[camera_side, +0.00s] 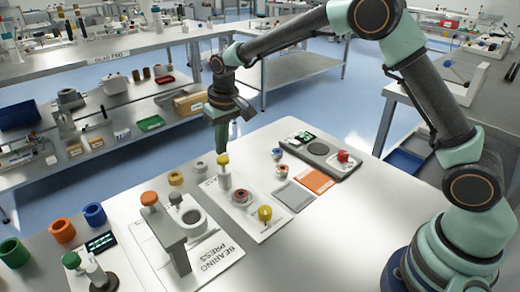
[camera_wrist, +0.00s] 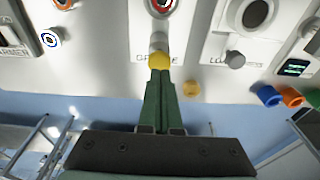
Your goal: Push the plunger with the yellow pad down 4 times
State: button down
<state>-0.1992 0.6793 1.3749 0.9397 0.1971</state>
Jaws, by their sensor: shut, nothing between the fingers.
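The plunger's yellow pad (camera_side: 223,159) sits on top of an upright white cylinder (camera_side: 225,181) at the far end of a white plate. My gripper (camera_side: 221,150) points down with its green fingers shut and empty, directly over the pad. The tips are at or just above the pad; I cannot tell whether they touch. In the wrist view the yellow pad (camera_wrist: 159,60) shows just beyond the fingertips (camera_wrist: 158,73), which hide part of it. The label on the plate is partly covered there.
A second yellow knob (camera_side: 265,213) stands on the same plate, beside a red-ringed part (camera_side: 241,196). The bearing press (camera_side: 170,235) with an orange knob stands to the left. A grey unit with a red knob (camera_side: 343,156) is to the right.

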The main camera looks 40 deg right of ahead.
aim_at(223, 159)
jog(key=shift+f, duration=1.85)
jog(key=shift+r, duration=1.9)
jog(key=shift+f, duration=0.1)
jog(key=shift+f, duration=0.35)
jog(key=shift+f, duration=0.35)
